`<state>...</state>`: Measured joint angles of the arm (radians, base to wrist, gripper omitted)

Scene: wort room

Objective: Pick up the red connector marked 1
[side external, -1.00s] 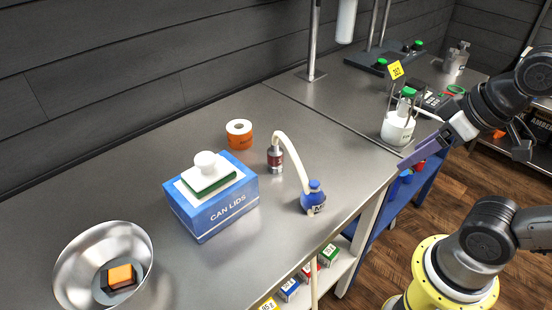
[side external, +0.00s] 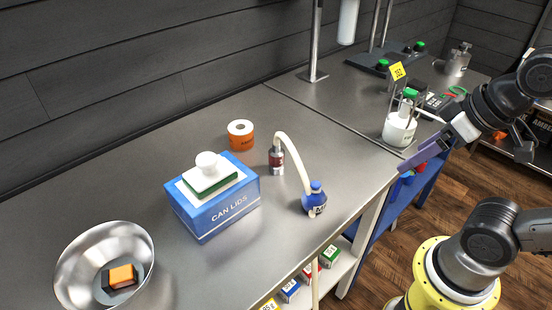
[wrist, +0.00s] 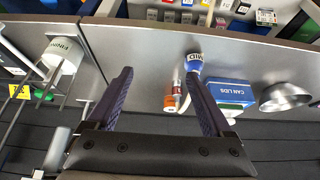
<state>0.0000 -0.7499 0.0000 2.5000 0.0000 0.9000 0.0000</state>
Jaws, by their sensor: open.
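A small dark red and silver fitting (side external: 276,160) stands upright on the steel bench, with a pale hose rising from its top; no mark 1 is legible on it. The hose (side external: 294,152) arcs over to a blue fitting (side external: 315,197) near the bench's front edge. In the wrist view, the red fitting (wrist: 177,84) shows between the fingers, nearer the right one, and the blue fitting (wrist: 194,62) is beside the right fingertip. My gripper (side external: 412,164) has long purple fingers, spread open and empty, near the bench's front edge, well to the right of both fittings.
A blue can lids box (side external: 215,205), an orange roll (side external: 240,136) and a metal bowl (side external: 75,258) stand left of the fittings. Small boxes (side external: 290,290) sit on the shelf below.

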